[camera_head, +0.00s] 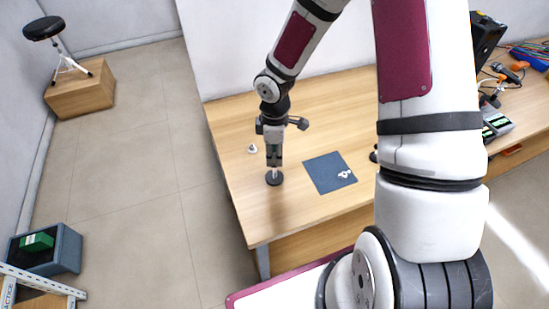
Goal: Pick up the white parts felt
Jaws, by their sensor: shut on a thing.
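My gripper (274,165) points straight down over the left part of the wooden table. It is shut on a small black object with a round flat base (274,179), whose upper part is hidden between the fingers. The base is at or just above the tabletop; I cannot tell which. A dark blue-grey felt mat (322,178) lies flat to the right of the gripper. Small white ring-like parts (344,174) rest on its right side. A small white piece (252,148) stands on the table, left of and behind the gripper.
The wooden table (235,205) has free room in front and at the back. Another dark object (373,156) is partly hidden behind my arm. A cluttered bench (515,140) stands at right. A grey bin (62,262) and a wooden box with a stool (80,88) are on the floor at left.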

